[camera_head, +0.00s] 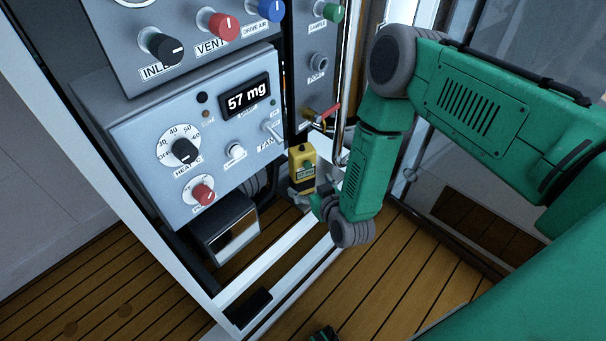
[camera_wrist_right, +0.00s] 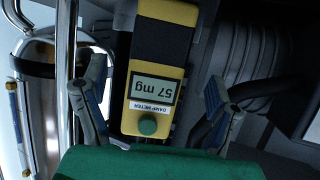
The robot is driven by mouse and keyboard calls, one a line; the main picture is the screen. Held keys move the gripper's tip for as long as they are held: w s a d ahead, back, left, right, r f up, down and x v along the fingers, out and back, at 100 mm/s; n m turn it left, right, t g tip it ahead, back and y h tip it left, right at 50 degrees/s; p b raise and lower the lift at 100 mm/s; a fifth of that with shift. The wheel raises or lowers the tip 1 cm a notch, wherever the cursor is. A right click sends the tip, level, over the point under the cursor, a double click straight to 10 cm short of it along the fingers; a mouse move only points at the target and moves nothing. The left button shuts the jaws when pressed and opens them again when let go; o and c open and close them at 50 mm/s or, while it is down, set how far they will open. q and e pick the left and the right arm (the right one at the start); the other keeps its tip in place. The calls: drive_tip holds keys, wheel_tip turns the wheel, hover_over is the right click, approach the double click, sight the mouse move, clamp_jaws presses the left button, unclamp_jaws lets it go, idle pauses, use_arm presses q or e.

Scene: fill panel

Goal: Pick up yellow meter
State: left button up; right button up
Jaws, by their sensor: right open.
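The yellow meter (camera_head: 302,163) sits beside the lower right edge of the grey panel in the head view. In the right wrist view the yellow meter (camera_wrist_right: 157,80) shows a screen reading 57 mg, a "DAMP METER" label and a green button. My right gripper (camera_head: 308,196) is at the meter's lower end in the head view. In the wrist view the right gripper (camera_wrist_right: 158,90) is open, with one finger on each side of the meter and gaps between. Its palm is close to the button end.
The grey panel (camera_head: 120,150) carries knobs, switches and a 57 mg display (camera_head: 246,96). A red-handled valve (camera_head: 324,115) and a metal pipe (camera_head: 341,120) are close to the meter. A white frame (camera_head: 270,262) runs below. Dark hoses (camera_wrist_right: 262,88) lie beside the meter.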

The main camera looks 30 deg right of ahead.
sight(305, 179)
drive_tip(key=shift+w+a, duration=0.3)
drive_tip(key=shift+w, duration=0.25)
drive_tip(key=b+x, duration=0.1)
drive_tip(key=x, duration=0.1)
drive_tip(key=d+b+x, duration=0.1)
drive_tip(key=x, duration=0.1)
drive_tip(key=shift+w+f, duration=0.15)
drive_tip(key=shift+w, duration=0.25)
use_arm(q)
wheel_tip(305, 179, down, 3)
drive_tip(key=shift+a+r, duration=0.1)
use_arm(e)
drive_tip(key=shift+a, duration=0.15)
drive_tip(key=c, duration=0.3)
use_arm(q)
drive_tip(key=shift+a, duration=0.15)
use_arm(e)
drive_tip(key=c, duration=1.4)
